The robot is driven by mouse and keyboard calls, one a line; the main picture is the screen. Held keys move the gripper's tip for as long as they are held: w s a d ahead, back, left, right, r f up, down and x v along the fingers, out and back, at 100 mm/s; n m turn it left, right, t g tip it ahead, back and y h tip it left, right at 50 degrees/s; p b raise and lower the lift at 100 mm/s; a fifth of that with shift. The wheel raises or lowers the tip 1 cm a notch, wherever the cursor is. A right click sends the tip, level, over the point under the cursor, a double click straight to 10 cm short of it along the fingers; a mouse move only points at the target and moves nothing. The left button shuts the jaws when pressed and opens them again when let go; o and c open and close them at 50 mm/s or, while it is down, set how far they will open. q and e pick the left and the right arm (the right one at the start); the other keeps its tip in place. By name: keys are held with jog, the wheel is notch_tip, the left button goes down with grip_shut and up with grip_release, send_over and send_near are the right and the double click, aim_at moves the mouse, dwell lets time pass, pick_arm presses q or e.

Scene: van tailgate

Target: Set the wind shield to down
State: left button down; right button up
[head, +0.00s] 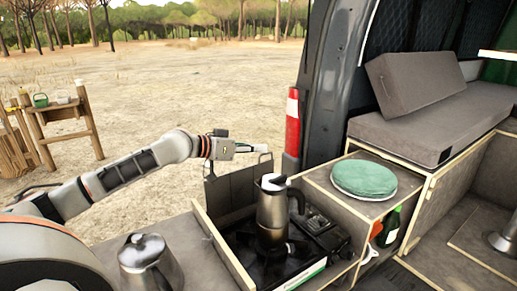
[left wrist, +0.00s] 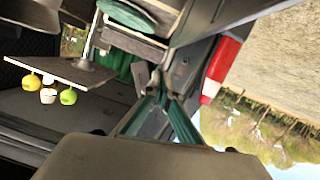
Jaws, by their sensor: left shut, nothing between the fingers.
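The wind shield (head: 232,186) is a dark grey panel. It stands upright along the back edge of the stove (head: 270,258) in the head view, and the coffee pot hides part of it. My left gripper (head: 266,148) is shut and empty. It points right, just above the shield's top edge near its right end; I cannot tell whether it touches the panel. In the left wrist view its closed greenish fingers (left wrist: 164,92) meet in front of the van's interior. My right gripper is not in view.
A metal coffee pot (head: 271,208) stands on the stove, close in front of the shield. A metal kettle (head: 150,265) stands at the left. A round green cushion (head: 363,178) lies on the box to the right. Open ground lies behind the shield.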

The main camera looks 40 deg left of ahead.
aim_at(258, 192)
pick_arm(q)
notch_tip(258, 192, down, 12)
jog(key=b, duration=0.6)
jog(key=shift+r, duration=0.15)
jog(key=shift+f+b, duration=0.35)
jog(key=shift+f, duration=0.2)
jog(key=shift+f, duration=0.1)
notch_tip(258, 192, up, 11)
jog(key=shift+f, duration=0.1)
